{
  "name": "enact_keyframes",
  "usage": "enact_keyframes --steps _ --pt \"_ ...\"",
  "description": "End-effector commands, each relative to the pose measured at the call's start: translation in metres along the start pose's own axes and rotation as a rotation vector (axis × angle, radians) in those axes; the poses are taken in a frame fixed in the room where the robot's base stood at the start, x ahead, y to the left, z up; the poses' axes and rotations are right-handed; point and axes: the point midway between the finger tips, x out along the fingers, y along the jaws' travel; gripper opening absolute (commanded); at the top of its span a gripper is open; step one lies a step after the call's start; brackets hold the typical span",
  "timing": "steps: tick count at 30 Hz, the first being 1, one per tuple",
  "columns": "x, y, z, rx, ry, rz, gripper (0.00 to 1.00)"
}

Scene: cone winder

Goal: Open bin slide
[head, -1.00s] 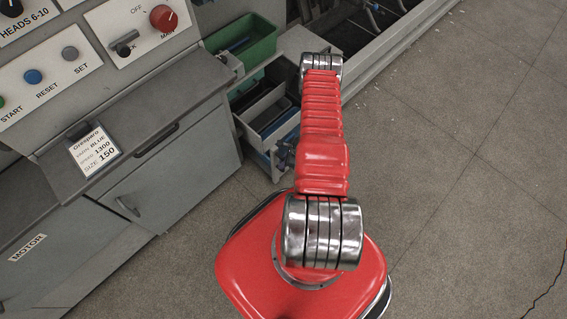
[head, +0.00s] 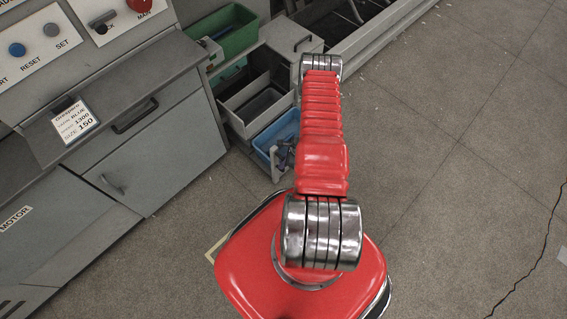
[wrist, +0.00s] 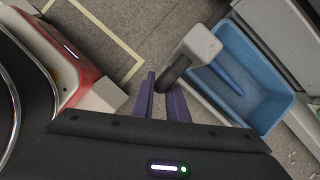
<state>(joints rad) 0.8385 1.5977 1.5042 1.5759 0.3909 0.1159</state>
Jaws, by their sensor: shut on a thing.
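The bin slide is a low pull-out with a pale front post (wrist: 202,46) and a dark handle (wrist: 174,73). It bears a blue bin (wrist: 262,95), which stands out from the machine with its open top showing. In the head view the blue bin (head: 268,145) is low beside the cabinet, partly hidden by my red arm. My gripper (wrist: 162,88) has purple fingers at the handle and is shut on it. The far finger contact is partly hidden. In the head view my gripper is mostly hidden behind the arm.
A grey drawer (head: 240,106) stands open above the blue bin, and a green bin (head: 235,32) sits higher up. The control cabinet (head: 150,165) is at the left. A floor marking (wrist: 128,75) lies near my base. Open floor is on the right; a thin cable (head: 540,250) lies there.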

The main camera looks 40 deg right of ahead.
Motion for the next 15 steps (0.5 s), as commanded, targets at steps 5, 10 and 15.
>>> enact_keyframes --steps 5,10,15 --pt "0.0003 0.0033 -0.0010 -0.001 0.001 0.005 0.00" --pt "0.0002 0.0042 -0.0021 0.001 0.001 0.006 0.00" --pt "0.0002 0.0047 -0.0029 0.002 0.002 0.007 0.17"
